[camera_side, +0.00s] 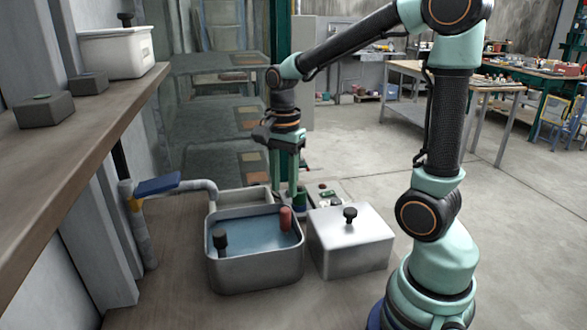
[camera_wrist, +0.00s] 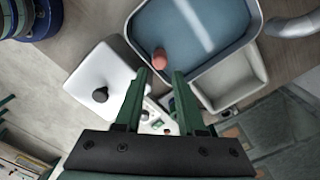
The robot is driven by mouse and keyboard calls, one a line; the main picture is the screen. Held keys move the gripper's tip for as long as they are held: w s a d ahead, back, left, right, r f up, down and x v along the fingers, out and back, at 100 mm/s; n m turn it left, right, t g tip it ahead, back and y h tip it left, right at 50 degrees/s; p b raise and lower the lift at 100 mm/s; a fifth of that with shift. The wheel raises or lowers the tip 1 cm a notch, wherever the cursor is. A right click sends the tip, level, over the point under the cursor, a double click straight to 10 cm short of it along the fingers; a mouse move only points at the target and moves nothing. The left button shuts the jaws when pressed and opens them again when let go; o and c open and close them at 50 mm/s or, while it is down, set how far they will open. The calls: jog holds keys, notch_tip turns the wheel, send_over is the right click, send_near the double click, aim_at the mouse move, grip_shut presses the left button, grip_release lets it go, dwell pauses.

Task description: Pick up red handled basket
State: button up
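A red handle (camera_side: 286,218) stands up at the right side of a metal tank (camera_side: 255,271) filled with blue liquid. The basket belonging to this handle cannot be made out. My gripper (camera_side: 284,186) points down behind the tank and above the red handle's level. In the wrist view my gripper (camera_wrist: 160,73) is open and empty, its two green fingers apart. There the red handle (camera_wrist: 159,59) shows just beyond the gap between the fingertips, not held. A black handle (camera_side: 220,241) stands at the tank's left side.
A lidded metal box (camera_side: 350,240) with a black knob stands right of the tank. An empty shallow tray (camera_wrist: 232,80) adjoins the tank. A pipe (camera_side: 190,187) with a blue lever is at left. A shelf (camera_side: 80,130) holds a white bin (camera_side: 117,52).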

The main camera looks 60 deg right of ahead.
aim_at(284, 210)
notch_tip(284, 210, down, 9)
jog(key=shift+r, duration=0.1)
dwell(0.4)
grip_shut()
dwell(1.4)
